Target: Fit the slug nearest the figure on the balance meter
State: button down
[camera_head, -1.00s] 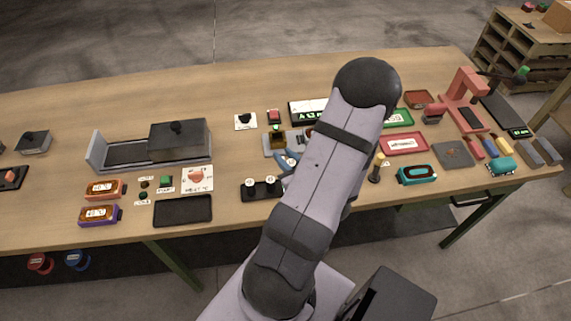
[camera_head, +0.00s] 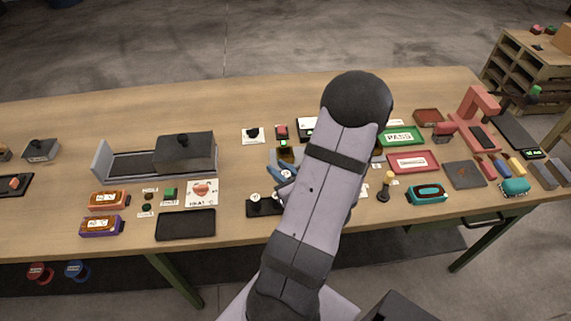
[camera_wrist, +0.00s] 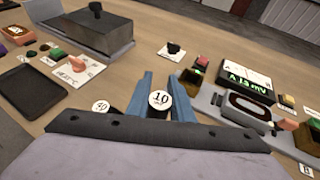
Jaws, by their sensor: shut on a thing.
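My gripper (camera_wrist: 160,100) has blue fingers and is shut on a round slug (camera_wrist: 160,98) with a white top marked 10. Another white-topped slug (camera_wrist: 100,106) stands to its left; its mark is partly cut off and looks like 40. The balance meter display (camera_wrist: 247,78) shows green characters that look like "A 13 mV", to the right of the gripper. In the head view my gripper (camera_head: 280,172) is partly hidden by my arm, above the dark slug rack (camera_head: 263,208). Whether the held slug is clear of the rack cannot be told.
A grey unit with a dark ringed window (camera_wrist: 247,108) lies in front of the display. A dark lidded box (camera_head: 185,153) and black tray (camera_head: 185,224) lie left. A black-knobbed white card (camera_head: 252,134) and red button (camera_head: 281,131) stand behind. The back of the table is clear.

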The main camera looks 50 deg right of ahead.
jog(key=w+d+r+n+y+b, duration=0.3)
jog(key=w+d+r, duration=0.2)
jog(key=w+d, duration=0.5)
jog(key=shift+d+t+y, duration=0.4)
jog(key=shift+d, duration=0.15)
jog(key=shift+f+p, duration=0.85)
jog(key=shift+f, duration=4.2)
jog(key=shift+f, duration=0.15)
jog(key=c, duration=1.6)
grip_release()
jog(key=shift+o, duration=0.2)
